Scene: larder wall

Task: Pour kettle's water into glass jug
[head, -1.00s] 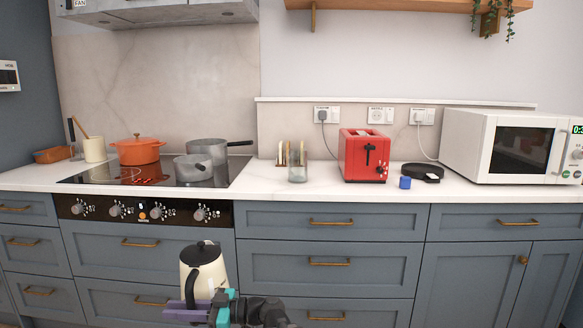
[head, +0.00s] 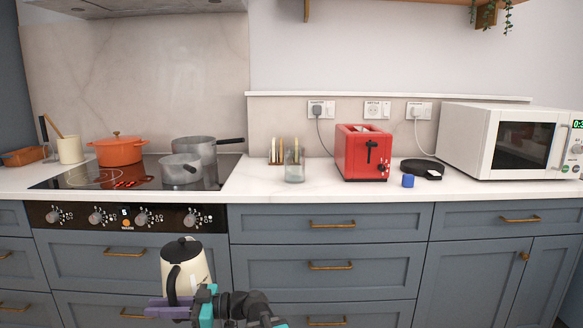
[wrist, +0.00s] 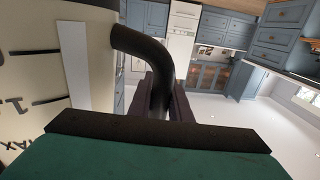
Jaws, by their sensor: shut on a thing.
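The cream kettle (head: 191,264) with a black lid and black handle is held upright in front of the drawers, below counter height. My gripper (head: 176,307) is shut on its handle. In the wrist view the black handle (wrist: 150,50) passes between the jaws, and the kettle's cream wall (wrist: 85,60) with level marks fills the left side. The glass jug (head: 294,167) stands on the counter, right of the hob and left of the toaster. It is clear and looks empty, though it is small here. The water inside the kettle is hidden.
A red toaster (head: 363,152) stands right of the jug, with a wooden rack (head: 275,158) behind the jug. Grey pans (head: 180,169) and an orange pot (head: 118,150) sit on the hob. Counter in front of the jug is clear.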

